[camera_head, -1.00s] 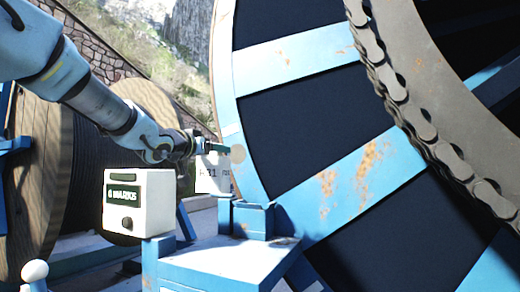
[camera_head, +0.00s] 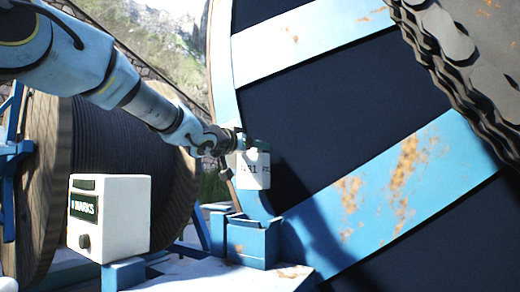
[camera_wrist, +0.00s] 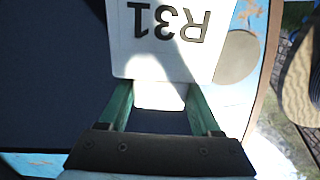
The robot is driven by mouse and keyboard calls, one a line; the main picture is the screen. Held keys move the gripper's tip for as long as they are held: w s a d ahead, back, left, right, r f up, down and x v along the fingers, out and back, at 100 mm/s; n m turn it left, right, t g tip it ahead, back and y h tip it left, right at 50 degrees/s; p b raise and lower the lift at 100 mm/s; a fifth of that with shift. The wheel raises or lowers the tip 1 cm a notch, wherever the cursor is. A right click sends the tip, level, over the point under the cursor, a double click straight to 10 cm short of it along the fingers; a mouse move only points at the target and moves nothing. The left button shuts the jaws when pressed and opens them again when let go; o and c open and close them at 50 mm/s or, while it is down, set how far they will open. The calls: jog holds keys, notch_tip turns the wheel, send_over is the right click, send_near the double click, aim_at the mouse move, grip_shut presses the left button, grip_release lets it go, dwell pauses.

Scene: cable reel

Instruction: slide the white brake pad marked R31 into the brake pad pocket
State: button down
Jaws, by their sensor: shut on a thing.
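The white brake pad (camera_head: 254,172) marked R31 hangs from my gripper (camera_head: 252,148) in the head view, beside the big blue reel's rim. In the wrist view, the two green fingers of my gripper (camera_wrist: 160,97) are shut on the narrow tab of the pad (camera_wrist: 165,45), whose R31 mark shows upside down. The blue pocket (camera_head: 252,240), an open-topped box on the blue stand, is below the pad. The pad is above the pocket and apart from it. The inside of the pocket is mostly hidden.
A white box labelled "MARKS" (camera_head: 110,218) stands left of the pocket on the blue stand. The large blue reel (camera_head: 370,190) with rust patches rises close at the right, with a heavy chain (camera_head: 455,60). A wooden cable drum (camera_head: 50,180) stands behind at the left.

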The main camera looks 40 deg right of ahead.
aim_at(249, 178)
jog(key=shift+d, duration=0.1)
notch_tip(249, 178, down, 6)
jog(key=b, duration=0.6)
jog(key=shift+r, duration=0.25)
jog(key=shift+r, duration=0.1)
dwell(0.4)
dwell(0.4)
jog(key=shift+f+b, duration=1.05)
jog(key=shift+f, duration=0.55)
jog(key=shift+f, duration=0.2)
dwell(0.4)
jog(key=shift+f+b, duration=2.75)
jog(key=shift+f, duration=0.7)
jog(key=shift+f, duration=0.3)
